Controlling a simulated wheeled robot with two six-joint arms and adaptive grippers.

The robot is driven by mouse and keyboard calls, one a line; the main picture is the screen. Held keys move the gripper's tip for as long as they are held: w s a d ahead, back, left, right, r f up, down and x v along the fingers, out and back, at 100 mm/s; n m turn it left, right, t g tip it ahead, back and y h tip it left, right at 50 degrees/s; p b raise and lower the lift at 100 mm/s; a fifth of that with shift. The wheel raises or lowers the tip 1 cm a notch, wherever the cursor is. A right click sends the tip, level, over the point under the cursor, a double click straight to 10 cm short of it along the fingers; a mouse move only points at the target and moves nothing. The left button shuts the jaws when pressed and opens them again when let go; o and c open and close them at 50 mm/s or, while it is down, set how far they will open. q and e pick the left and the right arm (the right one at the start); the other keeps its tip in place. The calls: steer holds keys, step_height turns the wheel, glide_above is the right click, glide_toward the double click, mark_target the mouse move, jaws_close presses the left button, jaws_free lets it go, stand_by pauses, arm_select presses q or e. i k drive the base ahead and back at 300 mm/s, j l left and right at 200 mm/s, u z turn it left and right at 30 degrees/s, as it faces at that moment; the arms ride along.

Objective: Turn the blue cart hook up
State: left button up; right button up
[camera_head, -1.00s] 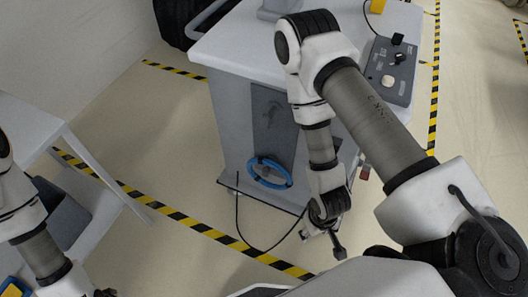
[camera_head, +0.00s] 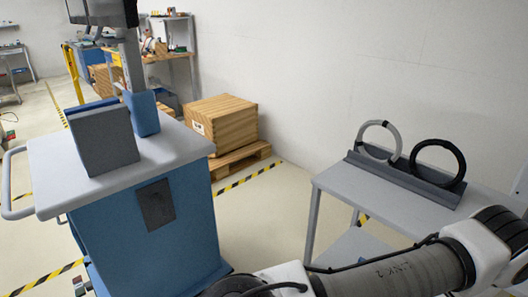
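The blue cart (camera_head: 150,250) stands at the left, with a white top (camera_head: 50,165) and a blue front panel. A dark grey plate (camera_head: 155,204) is fixed to the upper part of that panel. I cannot make out a hook on it or tell which way one points. My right arm comes in from the lower right and crosses the bottom of the view in front of the cart. Its gripper is below the frame edge and hidden. My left gripper is not in view.
A grey side table (camera_head: 400,205) at the right holds a light ring (camera_head: 366,127) and a black ring (camera_head: 463,158) in a rack. A wooden crate (camera_head: 225,120) on a pallet (camera_head: 240,160) stands behind the cart. Floor between cart and table is clear.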

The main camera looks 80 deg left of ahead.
mark_target(156, 198)
steer(key=u, duration=3.35)
steer(key=l+z, duration=0.4)
steer(key=j, duration=0.1)
